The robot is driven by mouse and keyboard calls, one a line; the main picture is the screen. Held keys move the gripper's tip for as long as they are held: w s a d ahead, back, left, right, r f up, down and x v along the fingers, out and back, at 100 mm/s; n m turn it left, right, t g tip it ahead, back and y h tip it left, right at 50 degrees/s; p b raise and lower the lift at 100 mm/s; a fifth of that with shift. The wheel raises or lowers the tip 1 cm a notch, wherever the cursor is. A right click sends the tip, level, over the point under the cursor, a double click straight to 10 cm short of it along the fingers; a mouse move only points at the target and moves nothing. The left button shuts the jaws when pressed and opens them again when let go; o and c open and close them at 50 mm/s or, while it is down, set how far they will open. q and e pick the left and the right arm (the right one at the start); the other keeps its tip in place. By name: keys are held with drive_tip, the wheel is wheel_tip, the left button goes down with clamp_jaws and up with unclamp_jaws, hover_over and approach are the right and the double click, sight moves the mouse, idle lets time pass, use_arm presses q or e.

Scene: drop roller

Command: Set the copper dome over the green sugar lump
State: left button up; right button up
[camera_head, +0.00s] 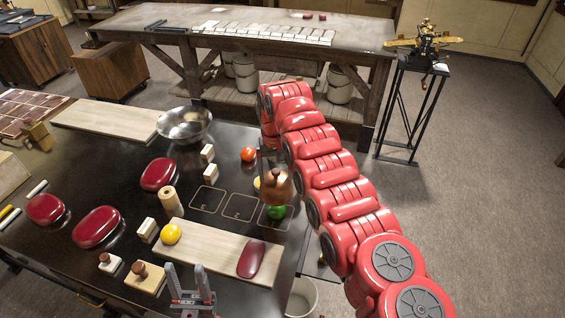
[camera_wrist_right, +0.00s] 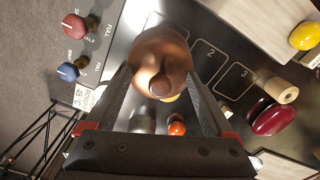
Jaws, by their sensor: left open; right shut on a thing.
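The copper dome (camera_head: 277,190) hangs from my right gripper (camera_head: 268,163), which is shut on it. In the right wrist view the dome (camera_wrist_right: 160,50) sits between the two fingers, its round knob towards the camera. The green sugar lump (camera_head: 276,212) shows just below the dome in the head view, on the dark table by the rightmost outlined square. Their exact gap in height cannot be told. In the wrist view the green lump is not visible. My left gripper (camera_head: 190,290) is open and empty at the bottom of the head view, near the pale board.
An orange-red lump (camera_head: 248,154) and a partly hidden yellow lump (camera_head: 257,183) lie near the dome. A pale board (camera_head: 215,252) carries a yellow ball (camera_head: 171,234) and a dark red oval (camera_head: 251,259). A wooden roller (camera_head: 171,201) and metal bowl (camera_head: 184,125) stand further left.

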sight(276, 178)
drive_tip(key=shift+s+f, duration=0.1)
drive_tip(key=shift+f, duration=0.3)
wheel_tip(276, 178, down, 2)
drive_tip(key=shift+f+p, duration=0.1)
drive_tip(key=shift+p, duration=0.2)
wheel_tip(276, 178, down, 2)
drive_tip(key=shift+f, duration=0.1)
drive_tip(key=shift+f+b, duration=0.45)
drive_tip(key=shift+f, duration=0.45)
drive_tip(key=shift+f+b, duration=0.9)
drive_tip(key=shift+f, duration=0.95)
drive_tip(key=o, duration=1.2)
